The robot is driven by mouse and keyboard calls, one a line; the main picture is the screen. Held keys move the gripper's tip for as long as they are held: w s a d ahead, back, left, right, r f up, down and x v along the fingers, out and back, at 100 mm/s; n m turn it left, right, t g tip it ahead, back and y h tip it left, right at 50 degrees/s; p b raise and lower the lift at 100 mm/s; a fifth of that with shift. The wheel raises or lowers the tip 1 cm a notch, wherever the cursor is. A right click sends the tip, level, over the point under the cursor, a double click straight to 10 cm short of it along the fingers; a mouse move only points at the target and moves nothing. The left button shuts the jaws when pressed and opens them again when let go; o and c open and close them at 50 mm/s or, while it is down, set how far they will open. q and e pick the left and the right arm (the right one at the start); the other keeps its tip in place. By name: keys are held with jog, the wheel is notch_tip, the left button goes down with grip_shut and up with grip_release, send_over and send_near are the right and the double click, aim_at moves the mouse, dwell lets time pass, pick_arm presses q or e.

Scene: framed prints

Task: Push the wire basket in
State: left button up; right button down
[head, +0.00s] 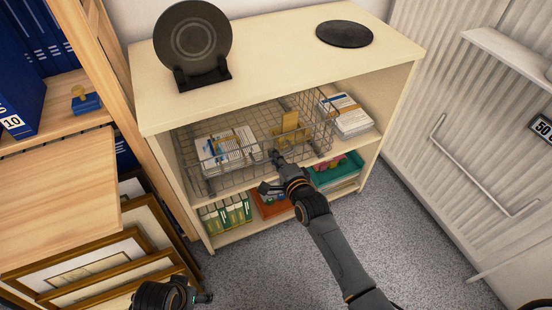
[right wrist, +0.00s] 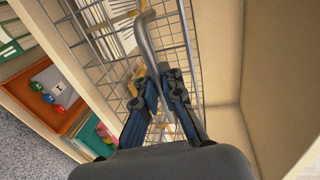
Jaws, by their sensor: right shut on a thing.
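The wire basket (head: 240,180) is on the upper shelf of a cream bookcase, holding white papers and a yellow item. Its front lies close to the shelf's front edge; I cannot tell exactly how far it sticks out. My right gripper (head: 278,160) is at the middle of the basket's front. In the right wrist view, my right gripper (right wrist: 153,82) is shut on the basket's grey curved handle (right wrist: 146,40), with the wire mesh (right wrist: 180,40) beyond it. My left gripper (head: 190,297) is at the bottom edge of the head view, away from the basket, its fingers unclear.
A stack of papers (head: 347,115) stands right of the basket. Green binders (head: 226,213), an orange tray (head: 268,204) and a teal tray (head: 335,172) fill the lower shelf. Framed prints (head: 95,265) lean at left. A ribbed radiator (head: 465,110) is at right. Carpet is clear in front.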

jog(key=shift+r, duration=0.15)
jog(key=c, duration=1.5)
grip_release()
jog(key=v, duration=1.2)
